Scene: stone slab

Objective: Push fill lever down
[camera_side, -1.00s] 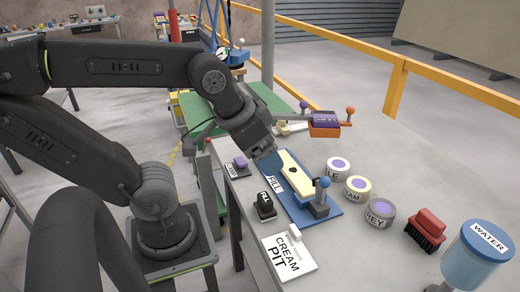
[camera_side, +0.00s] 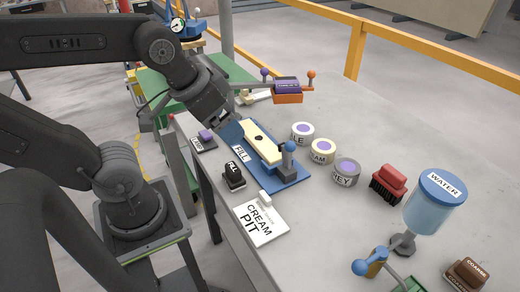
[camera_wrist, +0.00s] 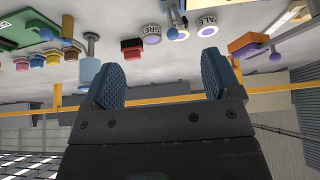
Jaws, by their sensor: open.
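The FILL station is a blue plate (camera_side: 290,177) lettered FILL, with a cream bar with a dark round spot (camera_side: 258,138). At its near right end stands the fill lever (camera_side: 289,147), a blue ball knob on a short stem that points up. My gripper (camera_side: 222,112) is above the far left end of the plate, apart from the lever. In the wrist view my gripper (camera_wrist: 162,82) has its two blue pads wide apart with nothing between them. A blue knob (camera_wrist: 172,33) beyond the pads there may be the fill lever.
Several lidded pots (camera_side: 323,151), a red brush (camera_side: 388,183) and a WATER jar (camera_side: 434,205) stand to the right. A black FILL stamp (camera_side: 233,175) and a CREAM PIT card (camera_side: 262,224) are in front. An orange and purple block (camera_side: 288,90) is behind.

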